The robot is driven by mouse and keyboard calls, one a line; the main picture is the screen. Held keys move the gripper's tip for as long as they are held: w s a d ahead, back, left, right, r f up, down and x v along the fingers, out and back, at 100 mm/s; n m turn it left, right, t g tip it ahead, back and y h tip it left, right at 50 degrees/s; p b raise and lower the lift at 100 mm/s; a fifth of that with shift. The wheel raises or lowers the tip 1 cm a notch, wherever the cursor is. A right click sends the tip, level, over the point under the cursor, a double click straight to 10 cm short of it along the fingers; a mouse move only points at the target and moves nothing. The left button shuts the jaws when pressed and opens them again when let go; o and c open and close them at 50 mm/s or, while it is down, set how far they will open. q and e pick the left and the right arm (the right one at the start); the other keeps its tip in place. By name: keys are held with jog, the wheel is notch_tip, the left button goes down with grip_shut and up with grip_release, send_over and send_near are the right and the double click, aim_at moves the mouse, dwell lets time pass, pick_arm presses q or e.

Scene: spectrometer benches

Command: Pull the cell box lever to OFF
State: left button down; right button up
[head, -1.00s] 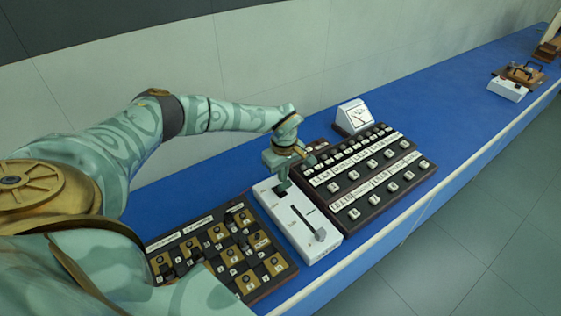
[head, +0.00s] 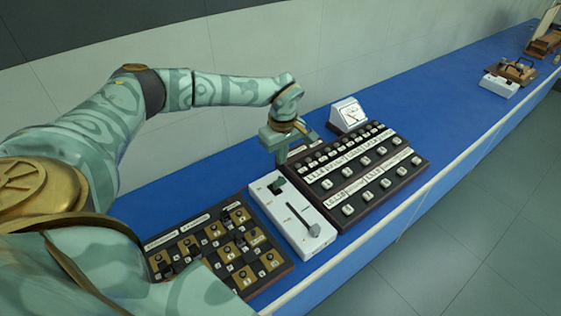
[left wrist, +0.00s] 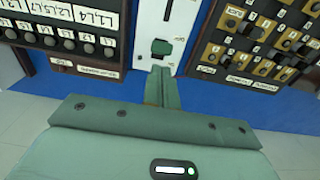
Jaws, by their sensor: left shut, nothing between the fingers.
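The white cell box (head: 292,216) lies on the blue bench between two dark panels. A grey lever handle (head: 315,230) stands at the near end of its dark slot; its small markings are too blurred to read. A dark green square part (head: 277,186) is at the box's far end and also shows in the left wrist view (left wrist: 161,47). My left gripper (head: 281,162) is shut and empty, above and just beyond this far end, apart from the lever. Its closed fingers (left wrist: 158,74) point toward the green part in the left wrist view. My right gripper is in neither view.
A board with brass blocks (head: 228,252) lies left of the box. A sloped black panel of knobs and labels (head: 365,170) stands close on its right. A white meter (head: 349,114) stands behind that panel.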

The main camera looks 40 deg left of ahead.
pick_arm(q)
notch_tip(320, 180, up, 8)
jog(key=a, duration=0.1)
jog(key=shift+w+a+f+p, duration=0.15)
jog(key=shift+a+p, duration=0.1)
jog(key=shift+p, duration=0.05)
dwell(0.4)
